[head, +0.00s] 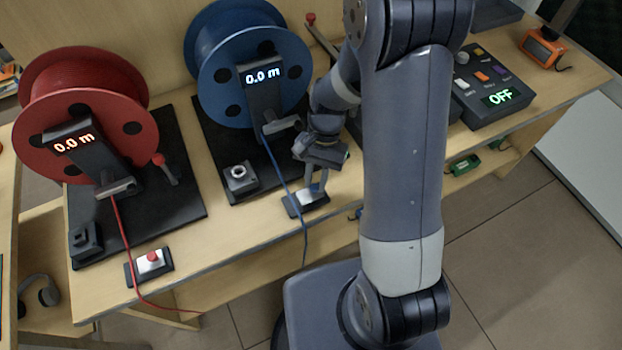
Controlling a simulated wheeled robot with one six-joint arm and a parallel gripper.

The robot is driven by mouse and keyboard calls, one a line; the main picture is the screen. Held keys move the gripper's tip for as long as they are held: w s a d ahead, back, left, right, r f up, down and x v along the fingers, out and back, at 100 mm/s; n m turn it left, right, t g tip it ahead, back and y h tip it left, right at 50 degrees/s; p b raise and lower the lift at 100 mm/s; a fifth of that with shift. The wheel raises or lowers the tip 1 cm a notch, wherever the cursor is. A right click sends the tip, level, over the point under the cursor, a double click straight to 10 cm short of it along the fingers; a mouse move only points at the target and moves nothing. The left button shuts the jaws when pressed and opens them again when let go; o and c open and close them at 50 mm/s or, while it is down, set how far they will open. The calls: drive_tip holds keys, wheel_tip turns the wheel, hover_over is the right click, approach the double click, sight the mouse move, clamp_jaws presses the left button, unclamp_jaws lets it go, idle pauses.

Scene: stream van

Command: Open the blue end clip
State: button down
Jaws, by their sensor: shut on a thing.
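The blue end clip (297,207) is a small dark base with a pale top at the table's front edge, below the blue reel (212,62). The blue cable (284,180) runs down from the reel, past the clip and over the table edge. My gripper (316,190) points down at the clip, its fingers shut on the clip's upper part. The fingers hide that part, so I cannot tell whether the clip is open or closed. The blue reel's display reads 0.0 m.
A black socket block (239,178) sits left of my gripper. A control box (489,85) reading OFF and an orange device (542,48) are at the right.

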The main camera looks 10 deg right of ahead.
drive_tip(key=c, duration=1.3)
unclamp_jaws()
drive_tip(key=shift+o, duration=0.2)
drive_tip(key=v, duration=1.1)
drive_tip(key=shift+c, duration=0.2)
